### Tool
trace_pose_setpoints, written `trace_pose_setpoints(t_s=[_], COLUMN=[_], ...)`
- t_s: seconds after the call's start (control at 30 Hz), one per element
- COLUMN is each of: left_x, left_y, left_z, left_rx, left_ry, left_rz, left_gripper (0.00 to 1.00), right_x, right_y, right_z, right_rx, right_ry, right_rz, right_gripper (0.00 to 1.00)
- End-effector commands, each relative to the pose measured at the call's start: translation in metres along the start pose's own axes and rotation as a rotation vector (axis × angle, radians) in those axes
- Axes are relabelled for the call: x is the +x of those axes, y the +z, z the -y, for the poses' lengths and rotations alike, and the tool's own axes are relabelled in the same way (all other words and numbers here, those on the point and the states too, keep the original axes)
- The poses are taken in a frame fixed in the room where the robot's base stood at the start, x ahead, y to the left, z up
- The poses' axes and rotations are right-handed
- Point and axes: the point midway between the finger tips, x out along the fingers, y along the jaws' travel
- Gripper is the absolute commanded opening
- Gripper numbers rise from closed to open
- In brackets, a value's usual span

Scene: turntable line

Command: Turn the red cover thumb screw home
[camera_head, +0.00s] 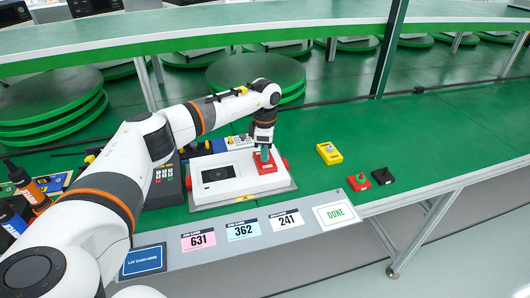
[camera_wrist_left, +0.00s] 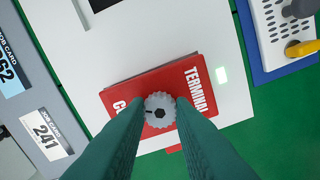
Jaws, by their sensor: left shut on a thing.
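The red terminal cover (camera_head: 266,167) lies on the right part of the white turntable unit (camera_head: 222,176). In the left wrist view the red cover (camera_wrist_left: 188,84) shows white lettering, partly hidden by my fingers. A grey knurled thumb screw (camera_wrist_left: 160,109) with a dark hex centre stands on the cover. My left gripper (camera_wrist_left: 159,112) has its two green fingers on either side of the screw head and is shut on it. In the head view the left gripper (camera_head: 263,153) points straight down onto the cover and hides the screw. My right gripper is not in view.
A yellow box (camera_head: 329,153), a red block with a green knob (camera_head: 358,182) and a black block (camera_head: 383,176) stand to the right on the green table. Job cards (camera_head: 243,230) lie along the front edge. A dark keypad device (camera_head: 164,187) stands left of the unit.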

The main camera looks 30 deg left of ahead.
Motion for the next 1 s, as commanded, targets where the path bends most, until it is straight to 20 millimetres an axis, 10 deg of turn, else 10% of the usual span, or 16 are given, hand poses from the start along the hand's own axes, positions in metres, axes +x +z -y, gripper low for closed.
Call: trace_pose_setpoints(t_s=[1.0], left_x=[-0.005], left_y=[0.0], left_z=[0.003], left_rx=[0.879], left_ry=[-0.015], left_rz=[-0.002], left_gripper=[0.0], right_x=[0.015], right_y=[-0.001], right_z=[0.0], right_rx=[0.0], right_ry=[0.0], right_rz=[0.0], right_gripper=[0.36])
